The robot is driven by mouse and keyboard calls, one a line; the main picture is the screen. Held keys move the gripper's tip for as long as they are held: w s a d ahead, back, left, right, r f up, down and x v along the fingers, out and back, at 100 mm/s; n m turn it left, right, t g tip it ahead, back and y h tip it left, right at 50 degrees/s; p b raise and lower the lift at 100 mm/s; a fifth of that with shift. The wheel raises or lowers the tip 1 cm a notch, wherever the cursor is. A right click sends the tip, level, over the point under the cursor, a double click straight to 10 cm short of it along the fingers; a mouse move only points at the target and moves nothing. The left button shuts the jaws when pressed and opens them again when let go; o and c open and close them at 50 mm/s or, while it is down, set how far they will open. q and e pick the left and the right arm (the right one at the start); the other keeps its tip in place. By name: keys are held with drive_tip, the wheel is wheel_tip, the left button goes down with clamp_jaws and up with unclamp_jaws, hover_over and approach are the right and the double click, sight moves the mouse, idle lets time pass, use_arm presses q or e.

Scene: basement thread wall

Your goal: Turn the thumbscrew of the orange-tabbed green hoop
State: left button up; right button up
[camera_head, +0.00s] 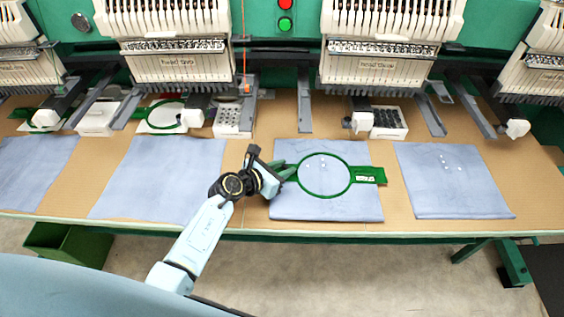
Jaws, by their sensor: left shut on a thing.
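A green hoop (325,195) lies on a blue cloth (330,211) right of the picture's middle. A flat green bracket (370,175) with a small white label sticks out from its right side. My left gripper (288,171) is at the hoop's left edge, shut on the hoop's left end. The fingers hide that spot, and I cannot make out the thumbscrew. I see no orange tab on this hoop. Another green hoop (182,105) lies further back on the left, partly under the machine. My right gripper is not in view.
White embroidery heads (178,67) line the back above the tan table (250,140). White trays (391,122) stand beneath them. More blue cloths (455,180) lie left and right. A green bin (70,243) stands on the floor at left.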

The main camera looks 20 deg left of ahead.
use_arm(q)
drive_tip(key=n+y+p, duration=0.2)
drive_tip(key=p, duration=0.1)
drive_tip(key=shift+s+d+r+t, duration=0.1)
drive_tip(key=shift+d+r+t, duration=0.1)
drive_tip(key=shift+t, duration=0.2)
drive_tip(key=shift+f+n+y+p, duration=0.2)
drive_tip(key=shift+n+y+p, duration=0.2)
drive_tip(key=shift+y+p, duration=0.2)
drive_tip(key=o, duration=1)
